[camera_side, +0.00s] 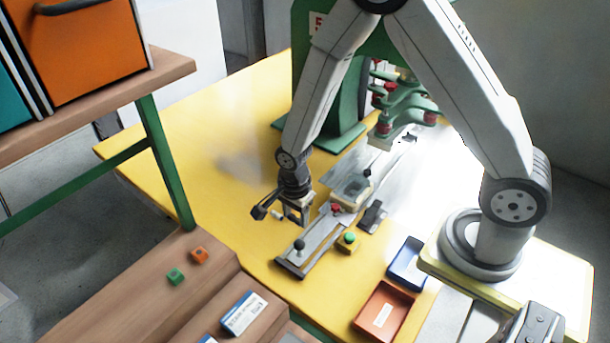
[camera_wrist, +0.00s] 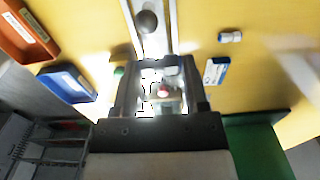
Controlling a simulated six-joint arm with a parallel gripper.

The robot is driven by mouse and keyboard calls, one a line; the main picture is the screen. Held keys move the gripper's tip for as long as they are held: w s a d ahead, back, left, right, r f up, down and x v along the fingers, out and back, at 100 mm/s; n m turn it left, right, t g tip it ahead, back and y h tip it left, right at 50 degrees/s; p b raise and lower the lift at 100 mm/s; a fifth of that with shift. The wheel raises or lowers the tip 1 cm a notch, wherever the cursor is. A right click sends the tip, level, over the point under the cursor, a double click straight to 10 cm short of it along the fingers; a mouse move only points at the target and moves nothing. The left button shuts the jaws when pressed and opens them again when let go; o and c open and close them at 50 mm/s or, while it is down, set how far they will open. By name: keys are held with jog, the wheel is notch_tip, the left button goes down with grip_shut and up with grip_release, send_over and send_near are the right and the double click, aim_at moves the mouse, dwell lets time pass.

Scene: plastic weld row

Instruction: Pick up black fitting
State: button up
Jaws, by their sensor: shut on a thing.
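My gripper (camera_side: 295,214) hangs low over the yellow table, just left of the grey rail fixture (camera_side: 310,240). In the wrist view my gripper (camera_wrist: 160,82) has its two fingers at either side of a pale, glare-washed gap. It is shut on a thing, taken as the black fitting. The fitting's outline is too small and washed out to tell, and the side view does not show it clearly. A red knob (camera_side: 336,208) on the fixture lies right beside my gripper.
A black ball knob (camera_side: 299,244) stands on the rail's near end. A green-button box (camera_side: 349,240), a dark block (camera_side: 371,216), a blue tray (camera_side: 407,264) and an orange tray (camera_side: 384,311) lie to the right. A green press (camera_side: 400,105) stands behind. The table's left is clear.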

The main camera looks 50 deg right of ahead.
jog(key=shift+s+r, duration=0.15)
jog(key=shift+s, duration=0.2)
dwell(0.5)
jog(key=d+f+m, duration=0.2)
jog(key=d+m, duration=1.5)
jog(key=d, duration=0.7)
jog(key=shift+s+d+f+m, duration=0.15)
jog(key=shift+s+f+m, duration=0.2)
jog(key=shift+s+m, duration=0.1)
jog(key=shift+f, duration=0.2)
jog(key=shift+f, duration=2)
